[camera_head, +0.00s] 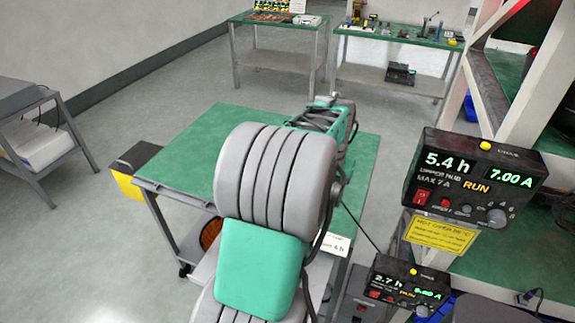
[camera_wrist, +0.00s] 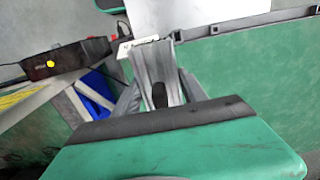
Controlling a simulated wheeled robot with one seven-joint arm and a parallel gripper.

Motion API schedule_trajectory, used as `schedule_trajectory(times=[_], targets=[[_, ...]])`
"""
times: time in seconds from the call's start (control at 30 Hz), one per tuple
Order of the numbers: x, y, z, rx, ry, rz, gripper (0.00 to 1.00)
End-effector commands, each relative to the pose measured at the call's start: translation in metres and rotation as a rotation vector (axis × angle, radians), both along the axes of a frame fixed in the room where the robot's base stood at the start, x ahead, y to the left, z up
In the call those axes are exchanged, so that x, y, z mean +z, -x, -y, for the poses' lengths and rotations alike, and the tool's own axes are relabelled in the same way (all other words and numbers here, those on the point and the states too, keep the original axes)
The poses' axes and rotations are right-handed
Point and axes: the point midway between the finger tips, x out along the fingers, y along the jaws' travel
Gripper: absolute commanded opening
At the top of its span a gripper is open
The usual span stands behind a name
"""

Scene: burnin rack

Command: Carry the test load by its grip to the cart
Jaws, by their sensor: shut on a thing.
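My gripper (camera_wrist: 158,95) reaches out over the green-topped cart (camera_head: 185,155) in the wrist view and is shut. Between its fingers is a grey piece with a dark slot, which I take for part of the test load (camera_wrist: 150,60). Most of the load is out of sight, so its tilt and any contact with the cart cannot be told. The cart's green top and edge rail (camera_wrist: 250,25) fill the right of the wrist view. In the head view my arm covers the middle of the cart and hides the fingertips.
The rack (camera_head: 500,85) stands at the right with an upper supply unit (camera_head: 470,178) and a lower one (camera_head: 405,280). A dark cable (camera_head: 362,228) runs towards the lower unit. Benches (camera_head: 395,35) stand at the back. The cart's left side is bare; open floor lies left of it.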

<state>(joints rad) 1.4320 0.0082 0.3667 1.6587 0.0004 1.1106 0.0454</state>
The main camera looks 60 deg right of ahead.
Motion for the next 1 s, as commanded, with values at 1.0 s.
schedule_trajectory(times=[1.0], targets=[[-0.123,-0.034,0.125,-0.001,0.006,0.001,0.0]])
